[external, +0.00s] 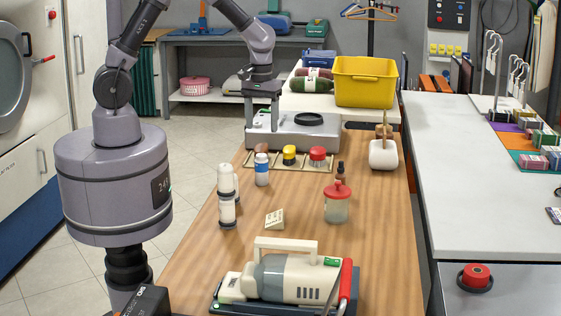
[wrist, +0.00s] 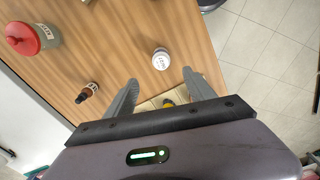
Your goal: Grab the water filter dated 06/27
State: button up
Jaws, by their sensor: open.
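A small white-and-blue cylinder (external: 262,169) stands upright on the wooden table, in front of a shallow tray (external: 249,160). In the wrist view its white lid (wrist: 161,58) bears dark print too small to read surely. A yellow-and-black cylinder (external: 289,155) and a red-topped one (external: 317,157) stand in the tray. Yellow also shows between my fingers in the wrist view (wrist: 168,103). I cannot tell which item is dated 06/27. My gripper (external: 262,128) is open and empty, pointing down above the tray; its fingertips (wrist: 160,76) are apart, near the white lid.
A grey scale-like device (external: 290,138) is behind the tray. A cream-and-grey machine (external: 290,277) fills the near table end.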

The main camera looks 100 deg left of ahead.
aim_at(261, 169)
notch_tip(261, 169, down, 16)
jog(key=b, duration=0.7)
jog(key=shift+s, duration=0.1)
jog(key=shift+r, duration=0.1)
jog(key=shift+c, duration=0.9)
grip_shut()
jog(key=shift+r, duration=0.1)
